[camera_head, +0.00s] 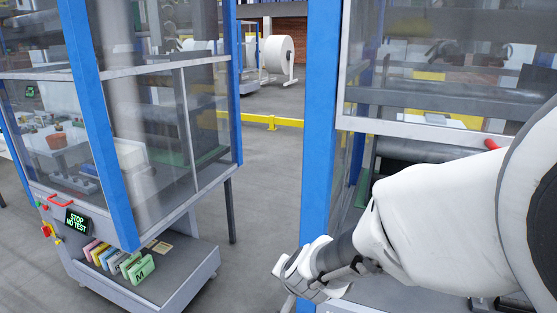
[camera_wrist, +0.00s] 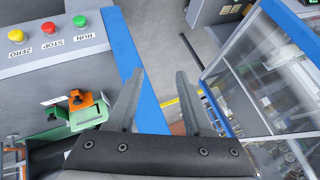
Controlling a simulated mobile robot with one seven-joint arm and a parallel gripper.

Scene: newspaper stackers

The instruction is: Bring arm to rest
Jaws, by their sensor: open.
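My gripper (camera_wrist: 160,73) shows in the wrist view with its two grey fingers apart and nothing between them. In the head view my white arm (camera_head: 430,215) comes in from the right edge and reaches down and left. Its end (camera_head: 305,270) is in front of the foot of a blue post, and the fingertips cannot be made out there. I cannot tell whether the arm touches the post.
A glazed machine (camera_head: 165,120) with a "STOP NO TEST" display (camera_head: 76,219) stands left, with several coloured cards (camera_head: 118,262) on its lower shelf. A blue post (camera_head: 320,120) edges the right machine. Floor (camera_head: 265,190) between them is clear. Buttons (camera_wrist: 48,29) show in the wrist view.

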